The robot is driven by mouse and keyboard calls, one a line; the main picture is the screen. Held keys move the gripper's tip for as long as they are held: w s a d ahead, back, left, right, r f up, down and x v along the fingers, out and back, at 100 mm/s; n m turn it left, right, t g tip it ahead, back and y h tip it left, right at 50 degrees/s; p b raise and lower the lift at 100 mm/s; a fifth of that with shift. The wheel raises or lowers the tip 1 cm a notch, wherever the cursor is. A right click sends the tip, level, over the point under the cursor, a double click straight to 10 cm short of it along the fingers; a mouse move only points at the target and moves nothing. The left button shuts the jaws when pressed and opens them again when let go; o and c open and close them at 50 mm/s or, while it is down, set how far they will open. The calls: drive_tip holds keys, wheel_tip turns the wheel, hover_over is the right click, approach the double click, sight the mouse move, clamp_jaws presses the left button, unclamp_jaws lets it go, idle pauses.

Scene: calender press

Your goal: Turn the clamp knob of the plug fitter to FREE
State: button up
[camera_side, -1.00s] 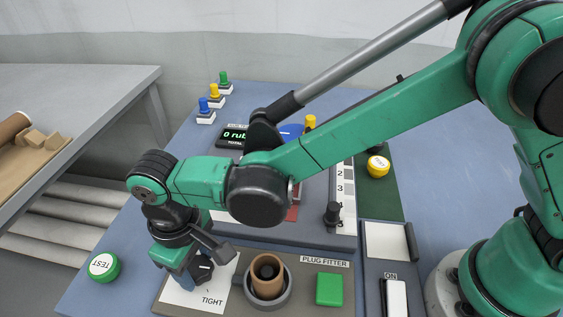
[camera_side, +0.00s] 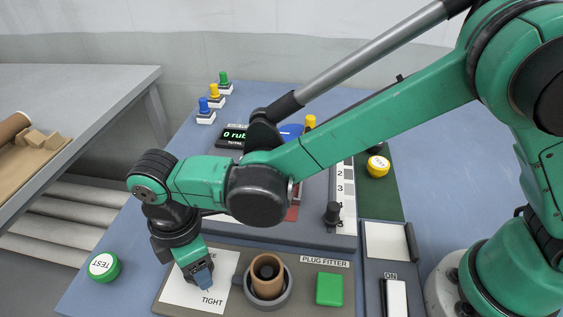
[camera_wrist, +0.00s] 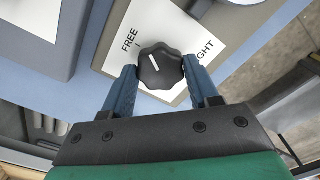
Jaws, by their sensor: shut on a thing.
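The black clamp knob (camera_wrist: 160,66) sits on a white label plate (camera_side: 222,292) marked FREE and TIGHT on the plug fitter panel. In the wrist view its white pointer line is tilted up and left, toward the FREE mark (camera_wrist: 130,40); TIGHT is on the other side. My gripper (camera_wrist: 160,70) is shut on the knob, with one blue finger on each side. In the side view my gripper (camera_side: 202,283) points down at the plate and hides most of the knob.
A brown cylinder in a grey cup (camera_side: 267,280) and a green square button (camera_side: 329,289) stand right of the label plate. A green TEST button (camera_side: 103,266) is at the left. The bench between TEST and the panel is clear.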

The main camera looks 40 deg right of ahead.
drive_tip(key=n, duration=0.6)
drive_tip(key=shift+n, duration=0.4)
idle(0.3)
drive_tip(key=o, duration=1.3)
drive_tip(key=shift+r, duration=0.1)
drive_tip(key=shift+r, duration=2.75)
